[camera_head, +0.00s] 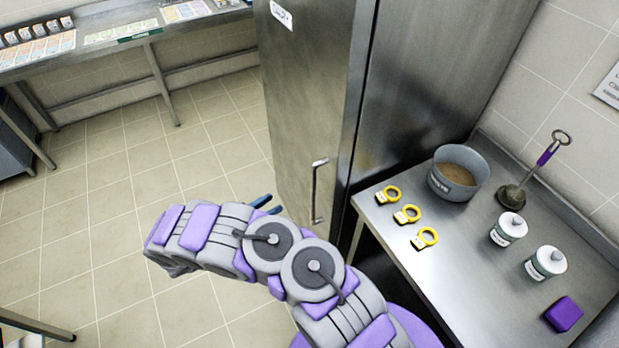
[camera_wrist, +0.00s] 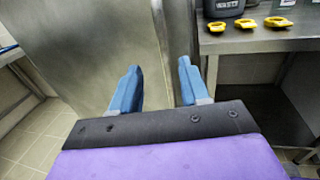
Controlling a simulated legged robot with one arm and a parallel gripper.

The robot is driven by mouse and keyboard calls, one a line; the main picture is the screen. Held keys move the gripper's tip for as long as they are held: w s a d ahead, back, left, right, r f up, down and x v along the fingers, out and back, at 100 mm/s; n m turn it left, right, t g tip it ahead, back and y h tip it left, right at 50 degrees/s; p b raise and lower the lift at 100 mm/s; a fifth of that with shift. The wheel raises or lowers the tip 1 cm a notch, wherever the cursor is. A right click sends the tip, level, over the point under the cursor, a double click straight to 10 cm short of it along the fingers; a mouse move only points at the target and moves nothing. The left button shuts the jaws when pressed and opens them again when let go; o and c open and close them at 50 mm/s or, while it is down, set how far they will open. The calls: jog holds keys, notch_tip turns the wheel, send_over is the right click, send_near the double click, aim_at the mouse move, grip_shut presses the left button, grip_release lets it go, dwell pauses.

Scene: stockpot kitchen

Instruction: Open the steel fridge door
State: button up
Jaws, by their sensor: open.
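The steel fridge door (camera_head: 303,95) stands upright in the head view, with its vertical bar handle (camera_head: 317,190) low on its right side. The door looks shut against the fridge body (camera_head: 425,85). My gripper (camera_head: 268,206) is at the end of my arm, left of the handle in the picture; my arm hides most of it. In the wrist view my gripper (camera_wrist: 158,84) is open, its two blue fingers apart with nothing between them. The fridge door (camera_wrist: 85,45) fills the upper left there. I cannot make out the handle in that view.
A steel counter (camera_head: 400,265) right of the fridge holds a grey pot (camera_head: 458,172), several yellow rings (camera_head: 407,214), a plunger-like tool (camera_head: 540,165), two white lidded jars (camera_head: 508,228) and a purple block (camera_head: 563,314). The tiled floor (camera_head: 110,200) to the left is open.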

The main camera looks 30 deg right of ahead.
aim_at(313, 178)
jog(key=b+x, duration=0.2)
jog(key=x, duration=1.5)
jog(key=shift+d, duration=0.1)
jog(key=shift+c, duration=0.3)
grip_shut()
